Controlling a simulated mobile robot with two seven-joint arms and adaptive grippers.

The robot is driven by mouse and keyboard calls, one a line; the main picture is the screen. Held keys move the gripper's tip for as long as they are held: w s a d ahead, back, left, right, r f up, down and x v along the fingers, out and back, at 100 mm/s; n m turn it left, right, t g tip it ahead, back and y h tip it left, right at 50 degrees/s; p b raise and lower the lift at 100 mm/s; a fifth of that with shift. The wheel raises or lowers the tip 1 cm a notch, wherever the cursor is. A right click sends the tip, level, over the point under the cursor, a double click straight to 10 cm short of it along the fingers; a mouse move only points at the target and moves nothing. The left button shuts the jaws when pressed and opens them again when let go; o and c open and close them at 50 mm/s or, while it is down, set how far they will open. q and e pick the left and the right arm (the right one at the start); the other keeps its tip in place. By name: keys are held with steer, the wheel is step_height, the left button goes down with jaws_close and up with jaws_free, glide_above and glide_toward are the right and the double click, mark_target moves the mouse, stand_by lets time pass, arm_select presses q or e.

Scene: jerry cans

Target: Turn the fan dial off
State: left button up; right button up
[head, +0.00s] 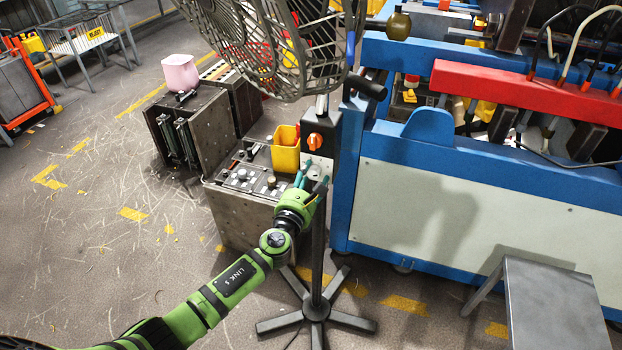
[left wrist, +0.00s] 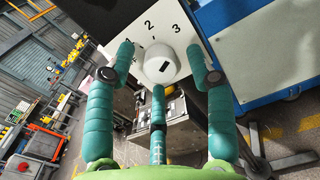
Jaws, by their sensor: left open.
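The fan (head: 275,45) stands on a pole with a dark control box (head: 325,130) below its cage. A white round dial (left wrist: 161,65) on a white plate marked 1, 2 and 3 (left wrist: 150,40) fills the middle of the left wrist view. An orange knob (head: 315,141) shows higher on the box in the head view. My left gripper (head: 312,178) is open at the lower part of the box. In the left wrist view its teal fingers (left wrist: 160,72) spread around the dial, two above at the sides and one below. Contact with the dial cannot be told. My right gripper is not in view.
A control desk (head: 245,185) with a yellow bin (head: 286,150) stands left behind the fan pole. A blue and white machine (head: 470,205) is close on the right. The fan's star base (head: 316,310) and a grey bench (head: 555,300) occupy the front floor.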

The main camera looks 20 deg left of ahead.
arm_select(q)
jaws_close()
